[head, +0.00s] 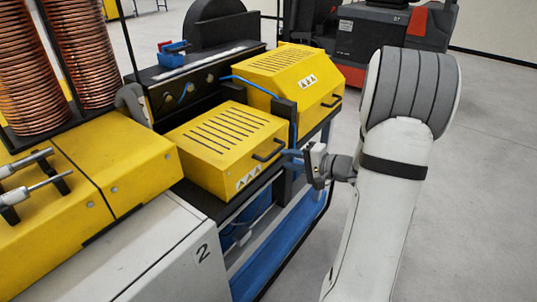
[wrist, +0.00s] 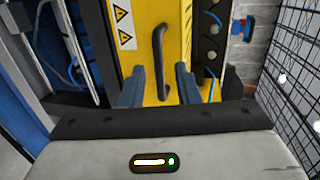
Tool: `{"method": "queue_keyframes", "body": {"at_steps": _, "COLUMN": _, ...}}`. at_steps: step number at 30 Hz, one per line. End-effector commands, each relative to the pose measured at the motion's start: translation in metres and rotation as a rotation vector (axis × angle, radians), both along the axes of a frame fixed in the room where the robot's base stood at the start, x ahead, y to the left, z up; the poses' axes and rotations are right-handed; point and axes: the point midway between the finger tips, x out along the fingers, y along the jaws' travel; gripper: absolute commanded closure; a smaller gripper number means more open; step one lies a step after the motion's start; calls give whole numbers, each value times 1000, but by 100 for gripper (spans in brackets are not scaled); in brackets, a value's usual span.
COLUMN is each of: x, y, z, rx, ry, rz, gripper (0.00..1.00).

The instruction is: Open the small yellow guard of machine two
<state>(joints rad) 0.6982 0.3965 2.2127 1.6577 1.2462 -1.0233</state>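The small yellow guard (head: 222,138) with slots in its top sits closed on the machine marked 2 in the head view. Its black handle (head: 268,153) is on the side facing my gripper. My gripper (head: 291,155) is just right of that handle. In the wrist view the guard's yellow face (wrist: 143,25) fills the middle, with the upright handle (wrist: 158,50) on it. The two fingers of my gripper (wrist: 159,72) are apart, one each side of the handle in the picture. Neither finger visibly touches it; the exact depth is unclear.
A larger yellow guard (head: 290,68) with its own handle stands behind the small one. A black post (head: 285,112) and blue hoses are close to my gripper. Copper coils (head: 90,50) stand at left. A mesh fence (wrist: 290,75) shows at right in the wrist view.

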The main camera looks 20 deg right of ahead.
Motion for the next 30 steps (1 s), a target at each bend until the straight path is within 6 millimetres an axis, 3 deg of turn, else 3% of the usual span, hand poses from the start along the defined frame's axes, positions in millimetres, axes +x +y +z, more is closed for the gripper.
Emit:
{"method": "queue_keyframes", "body": {"at_steps": 2, "x": 4, "y": -11, "z": -5, "rx": 10, "ry": -16, "rz": -37, "gripper": 71}}
{"method": "queue_keyframes", "body": {"at_steps": 5, "x": 12, "y": -12, "z": -6, "rx": 14, "ry": -25, "rz": -50, "gripper": 71}}
{"method": "queue_keyframes", "body": {"at_steps": 18, "x": 63, "y": 23, "z": -18, "rx": 12, "ry": -23, "rz": -46, "gripper": 71}}
{"method": "queue_keyframes", "body": {"at_steps": 30, "x": 69, "y": 28, "z": -21, "rx": 12, "ry": -23, "rz": -47, "gripper": 72}}
